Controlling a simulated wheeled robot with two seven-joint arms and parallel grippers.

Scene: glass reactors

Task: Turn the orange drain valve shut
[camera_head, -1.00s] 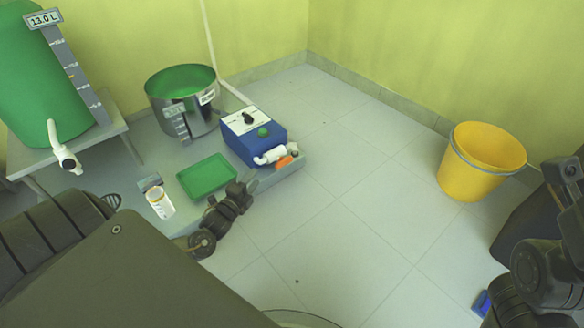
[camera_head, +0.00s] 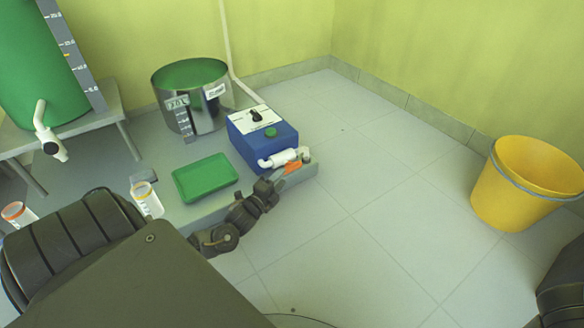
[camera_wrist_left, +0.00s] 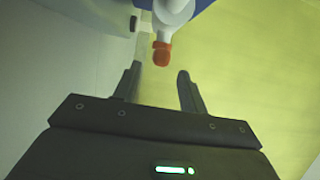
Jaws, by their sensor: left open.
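The orange drain valve (camera_head: 291,167) sits at the front of the blue pump box (camera_head: 262,137), beside its white pipe (camera_head: 278,158). My left gripper (camera_head: 279,182) is just in front of the valve, close to it. In the left wrist view the orange valve tip (camera_wrist_left: 162,54) hangs from a white fitting (camera_wrist_left: 172,18). It lies just beyond and roughly between the two fingertips of my left gripper (camera_wrist_left: 157,80), which are apart with nothing between them. I see no contact. My right gripper is out of view.
A green tray (camera_head: 206,178), a steel pot (camera_head: 192,100) and a small cup (camera_head: 147,199) stand left of the blue box. A green tank with a white tap (camera_head: 50,140) is at far left. A yellow bucket (camera_head: 527,185) stands right; the floor between is clear.

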